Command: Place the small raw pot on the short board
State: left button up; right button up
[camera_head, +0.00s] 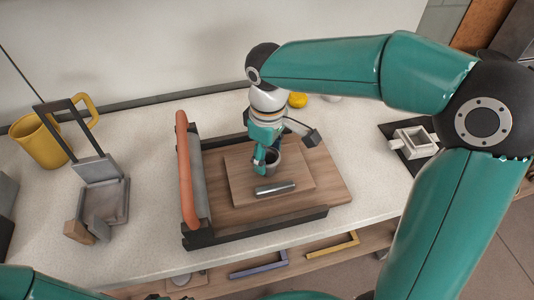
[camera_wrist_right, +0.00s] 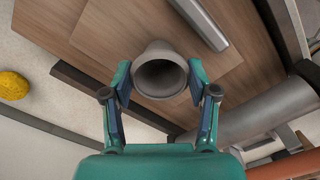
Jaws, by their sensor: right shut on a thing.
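A small grey pot (camera_head: 272,160) is between the fingers of my right gripper (camera_head: 264,155). In the right wrist view the pot (camera_wrist_right: 160,72) shows its open round mouth, with one finger of the gripper (camera_wrist_right: 160,90) on each side. My right gripper is shut on it. The pot is over the smaller wooden board (camera_head: 240,183), which lies on a larger wooden board (camera_head: 329,187). I cannot tell whether its base touches the wood. My left gripper is not in view.
A grey metal bar (camera_head: 275,188) lies on the smaller board near the pot. A dark frame (camera_head: 262,229) and a roller with an orange handle (camera_head: 187,170) border the boards. A yellow mug (camera_head: 38,143) and a tray (camera_head: 117,202) stand left.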

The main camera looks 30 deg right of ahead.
aim_at(268, 156)
jog(key=o, duration=1.2)
jog(key=shift+f, duration=0.1)
jog(key=shift+r, duration=0.2)
notch_tip(268, 156, up, 12)
jog(key=p, duration=0.1)
